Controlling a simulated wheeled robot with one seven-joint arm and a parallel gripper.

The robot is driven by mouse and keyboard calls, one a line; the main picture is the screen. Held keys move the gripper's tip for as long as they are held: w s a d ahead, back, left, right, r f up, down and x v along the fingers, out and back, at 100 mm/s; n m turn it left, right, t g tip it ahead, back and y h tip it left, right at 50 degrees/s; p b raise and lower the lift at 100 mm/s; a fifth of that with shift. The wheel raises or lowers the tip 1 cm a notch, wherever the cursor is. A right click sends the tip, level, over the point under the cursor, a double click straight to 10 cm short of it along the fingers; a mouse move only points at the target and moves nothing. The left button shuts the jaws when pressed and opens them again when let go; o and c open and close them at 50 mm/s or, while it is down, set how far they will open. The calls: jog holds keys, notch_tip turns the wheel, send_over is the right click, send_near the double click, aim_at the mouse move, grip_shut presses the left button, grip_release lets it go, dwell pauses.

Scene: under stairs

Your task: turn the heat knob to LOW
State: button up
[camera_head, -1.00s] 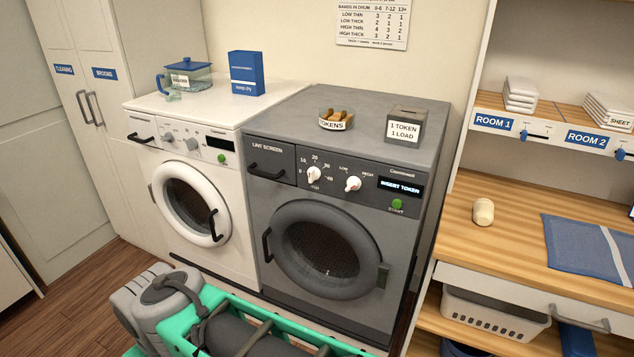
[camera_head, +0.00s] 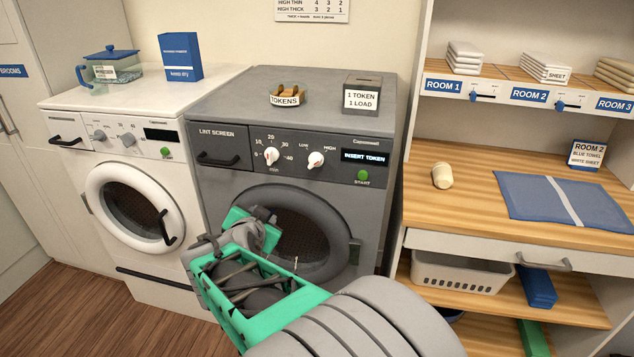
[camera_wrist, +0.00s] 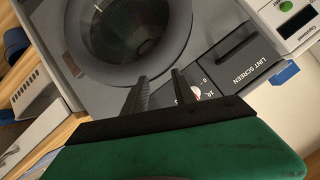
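The heat knob (camera_head: 316,160) is the small white right-hand knob on the dark grey dryer's panel, between the LOW and HIGH labels. Its long axis leans up toward the HIGH side; the exact setting is too small to read surely. The white minutes knob (camera_head: 271,156) sits to its left. My gripper (camera_head: 266,230) is in front of the dryer door, below the knobs and apart from them. In the wrist view my gripper (camera_wrist: 159,76) has two dark fingers spread with nothing between them. A white-and-red knob (camera_wrist: 195,92) shows beside the right finger; the heat knob is not clearly visible there.
The round dryer door (camera_head: 305,235) is shut behind my gripper. A token bowl (camera_head: 289,95) and a token box (camera_head: 362,92) stand on the dryer. A white washer (camera_head: 130,190) is at left, a wooden shelf unit (camera_head: 480,205) at right.

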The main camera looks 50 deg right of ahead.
aim_at(313, 165)
jog(key=d+r+m+h, duration=0.1)
jog(key=d+m+h, duration=0.1)
jog(key=d, duration=0.3)
jog(key=s+d+r+m+h, duration=0.1)
jog(key=d+r+h, duration=0.1)
jog(key=d, duration=0.4)
jog(key=s+d+r+m+h, duration=0.1)
jog(key=d+r+m+h, duration=0.1)
jog(key=d, duration=0.3)
jog(key=shift+d+r+m+p, duration=0.2)
jog(key=shift+r+m+p, duration=0.05)
jog(key=shift+m+p, duration=0.1)
jog(key=shift+w+d, duration=0.25)
jog(key=shift+d, duration=0.15)
grip_shut()
